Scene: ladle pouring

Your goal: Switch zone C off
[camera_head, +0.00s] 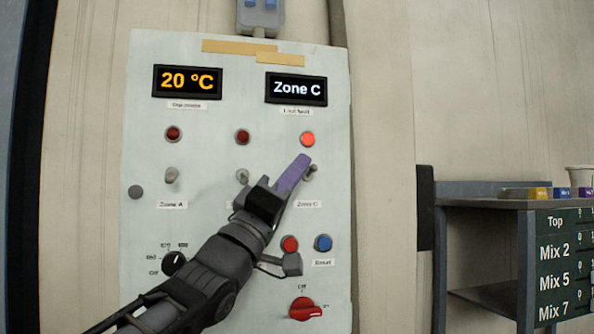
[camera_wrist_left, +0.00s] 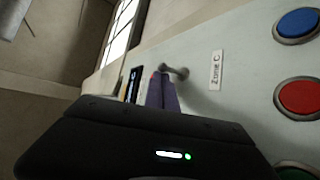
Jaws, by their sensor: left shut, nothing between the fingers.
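The control panel (camera_head: 140,90) stands upright with a "Zone C" display (camera_head: 296,89) at its top right. The Zone C lamp (camera_head: 307,139) is lit bright red. The Zone C toggle switch (camera_head: 312,172) is below the lamp, partly hidden by my gripper. My left gripper (camera_head: 304,162), with purple fingers, is shut and empty, its tips just left of the toggle; I cannot tell if they touch. In the left wrist view the toggle (camera_wrist_left: 176,72) shows right beside the purple fingers (camera_wrist_left: 160,92), near the Zone C label (camera_wrist_left: 216,70). My right gripper is not in view.
The Zone A toggle (camera_head: 171,175) and middle toggle (camera_head: 242,176) sit left, under dark lamps. Red (camera_head: 290,243) and blue (camera_head: 323,242) buttons and a red rotary knob (camera_head: 306,309) are below. A shelf (camera_head: 480,203) with a mix board (camera_head: 566,262) stands right.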

